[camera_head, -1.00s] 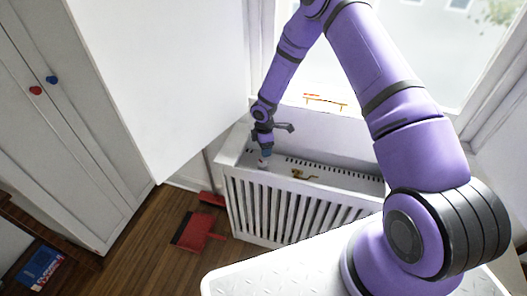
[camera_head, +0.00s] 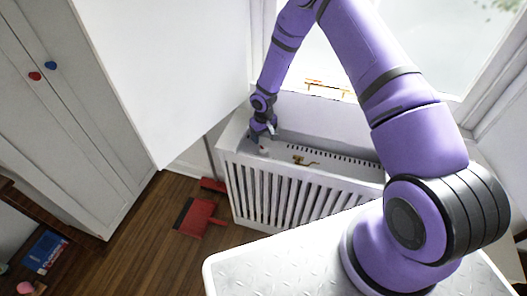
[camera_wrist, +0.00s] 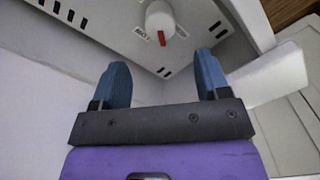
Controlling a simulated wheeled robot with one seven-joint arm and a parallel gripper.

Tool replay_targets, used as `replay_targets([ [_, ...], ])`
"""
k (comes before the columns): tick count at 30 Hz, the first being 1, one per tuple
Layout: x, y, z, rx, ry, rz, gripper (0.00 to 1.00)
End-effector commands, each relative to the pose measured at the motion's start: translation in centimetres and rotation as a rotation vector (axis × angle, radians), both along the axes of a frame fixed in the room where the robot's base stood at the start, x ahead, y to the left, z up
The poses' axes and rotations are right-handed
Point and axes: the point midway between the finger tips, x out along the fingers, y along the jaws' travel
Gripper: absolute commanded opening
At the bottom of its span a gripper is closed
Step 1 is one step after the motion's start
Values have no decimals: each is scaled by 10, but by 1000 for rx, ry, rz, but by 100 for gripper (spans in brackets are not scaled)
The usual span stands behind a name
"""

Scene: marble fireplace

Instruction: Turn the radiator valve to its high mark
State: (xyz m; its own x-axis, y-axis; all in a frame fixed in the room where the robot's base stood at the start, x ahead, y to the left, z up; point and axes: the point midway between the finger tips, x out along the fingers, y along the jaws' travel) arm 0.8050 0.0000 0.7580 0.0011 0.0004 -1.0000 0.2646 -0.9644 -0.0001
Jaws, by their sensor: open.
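The radiator valve is a white round knob (camera_wrist: 160,18) with a red pointer mark (camera_wrist: 162,38) on its side facing my gripper. A small printed label (camera_wrist: 142,32), seemingly "LOW" upside down, lies just left of the pointer; no high mark is readable. In the head view the knob (camera_head: 264,150) is small, at the left end of the radiator cover's top. My gripper (camera_wrist: 161,60) is open, its two blue fingers apart and empty. The knob lies beyond the fingertips, roughly in line with the gap and apparently untouched.
The white slatted radiator cover (camera_head: 285,205) stands below the window, with slots along its top. A small brass-coloured object (camera_head: 304,161) lies right of the knob. A large white panel (camera_head: 165,75) stands close left of my arm. A red dustpan (camera_head: 194,217) lies on the floor.

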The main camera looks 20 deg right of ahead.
Motion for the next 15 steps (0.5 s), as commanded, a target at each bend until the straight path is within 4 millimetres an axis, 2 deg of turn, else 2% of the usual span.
replay_targets([
  [9,-1,0,-54,0,3,3,69],
  [15,-1,0,-83,-1,2,4,69],
])
